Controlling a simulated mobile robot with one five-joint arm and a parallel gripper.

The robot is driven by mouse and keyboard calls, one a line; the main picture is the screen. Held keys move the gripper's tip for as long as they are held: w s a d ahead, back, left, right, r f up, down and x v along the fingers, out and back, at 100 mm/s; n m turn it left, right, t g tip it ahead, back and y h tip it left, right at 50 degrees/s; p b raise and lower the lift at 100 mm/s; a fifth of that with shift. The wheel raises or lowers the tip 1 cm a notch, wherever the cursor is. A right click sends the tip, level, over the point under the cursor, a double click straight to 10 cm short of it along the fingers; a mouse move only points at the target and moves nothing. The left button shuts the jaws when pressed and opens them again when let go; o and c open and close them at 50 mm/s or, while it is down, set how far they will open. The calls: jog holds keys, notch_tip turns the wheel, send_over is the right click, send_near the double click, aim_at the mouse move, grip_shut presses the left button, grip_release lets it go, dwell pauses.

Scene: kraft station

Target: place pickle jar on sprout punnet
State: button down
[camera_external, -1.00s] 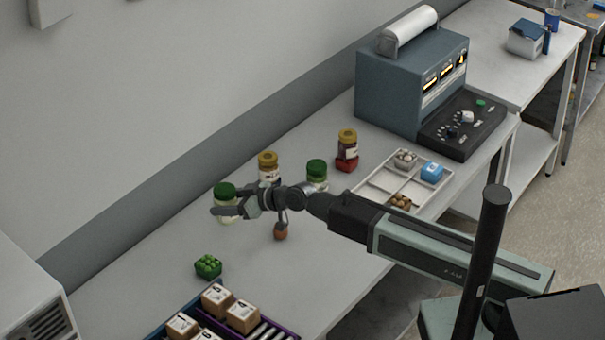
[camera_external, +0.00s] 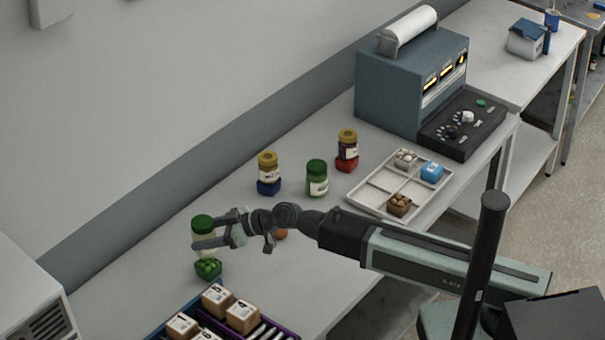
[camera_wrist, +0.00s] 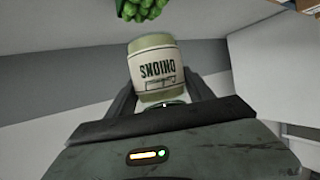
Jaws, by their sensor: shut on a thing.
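My gripper (camera_external: 210,236) is shut on a green-lidded jar (camera_external: 203,228), held upright. In the wrist view the jar (camera_wrist: 153,66) sits between the fingers, its label upside down and reading ONIONS. The sprout punnet (camera_external: 208,269), a small green box of green sprouts, is on the bench just below the jar in the external view. In the wrist view the sprouts (camera_wrist: 140,8) show at the top edge, just past the jar's base. I cannot tell whether they touch. A second green-lidded jar (camera_external: 317,178) stands on the bench; its label is unreadable.
An orange item (camera_external: 281,233) is partly hidden by my arm. A crate of boxes (camera_external: 240,316) lies in front, a divided white tray (camera_external: 374,200) to the right.

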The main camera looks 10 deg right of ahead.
notch_tip(320, 180, down, 4)
jog(key=b, duration=0.4)
jog(key=shift+f, duration=0.1)
jog(key=shift+r, duration=0.25)
jog(key=shift+f, duration=0.15)
jog(key=shift+c, duration=1.9)
grip_release()
jog(key=shift+r, duration=0.25)
jog(key=p+v, duration=0.3)
jog(key=v, duration=0.4)
jog(key=shift+d, duration=0.25)
